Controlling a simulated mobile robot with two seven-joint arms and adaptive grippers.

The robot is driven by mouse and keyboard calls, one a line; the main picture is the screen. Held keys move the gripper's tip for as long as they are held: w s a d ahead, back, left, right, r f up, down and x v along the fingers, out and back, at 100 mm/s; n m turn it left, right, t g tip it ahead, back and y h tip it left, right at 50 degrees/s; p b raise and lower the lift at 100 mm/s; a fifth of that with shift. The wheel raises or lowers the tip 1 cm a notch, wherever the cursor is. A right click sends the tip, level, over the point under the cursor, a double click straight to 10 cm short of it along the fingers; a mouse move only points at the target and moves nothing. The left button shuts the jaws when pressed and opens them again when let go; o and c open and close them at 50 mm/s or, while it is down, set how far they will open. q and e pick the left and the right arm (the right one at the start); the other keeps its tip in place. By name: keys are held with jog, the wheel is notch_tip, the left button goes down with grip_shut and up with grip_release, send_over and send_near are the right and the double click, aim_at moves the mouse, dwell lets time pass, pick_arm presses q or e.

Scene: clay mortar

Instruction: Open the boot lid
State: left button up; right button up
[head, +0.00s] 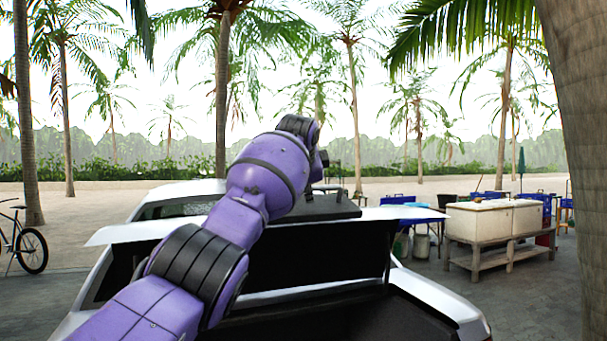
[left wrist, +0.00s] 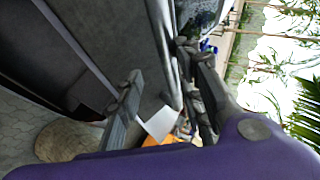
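The boot lid (head: 405,214) of the white car is raised in the head view. Its dark inner side (head: 325,252) and the dark boot opening show below its pale edge. My left arm reaches up across the lid from the lower left, and its wrist hides most of the left gripper there. In the left wrist view, the left gripper (left wrist: 163,100) has its two fingers apart. A grey panel with a pale edge (left wrist: 165,45) passes behind and between them; I cannot tell whether they touch it. My right gripper is in neither view.
A palm trunk (head: 575,130) stands close on the right. A pale bench unit (head: 492,225) and blue boxes stand behind the car to the right. A bicycle (head: 25,243) is at the far left. Open sandy ground lies beyond the car.

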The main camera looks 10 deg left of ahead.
pick_arm(q)
jog(key=a+v, duration=0.1)
jog(key=v, duration=0.8)
jog(key=shift+s+d, duration=0.2)
jog(key=shift+d, duration=0.3)
jog(key=shift+r, duration=0.1)
